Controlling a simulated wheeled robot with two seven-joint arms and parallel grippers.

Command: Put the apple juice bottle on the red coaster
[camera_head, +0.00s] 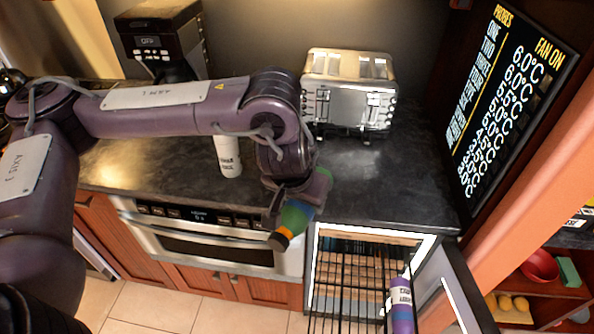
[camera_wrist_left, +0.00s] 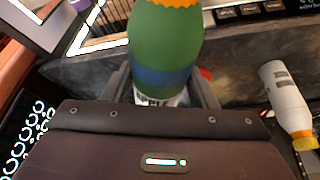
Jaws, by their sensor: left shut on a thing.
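My left gripper (camera_head: 298,196) is shut on a green bottle (camera_head: 296,217) with a blue band, an orange band and a dark cap. In the head view the bottle tilts, its cap end pointing down-left near the counter's front edge. In the left wrist view the green bottle (camera_wrist_left: 166,45) stands between the fingers; its white label is mostly hidden, so I cannot read it fully. A small red patch (camera_wrist_left: 206,74), possibly the red coaster, shows just behind the bottle in the wrist view. I cannot make out the coaster in the head view. My right gripper is not in view.
A white bottle (camera_head: 229,158) stands on the dark counter (camera_head: 365,185) left of the gripper. A toaster (camera_head: 348,95) and a coffee maker (camera_head: 160,45) stand at the back. Below, an open fridge with a wire rack (camera_head: 345,285) holds a purple bottle (camera_head: 402,312).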

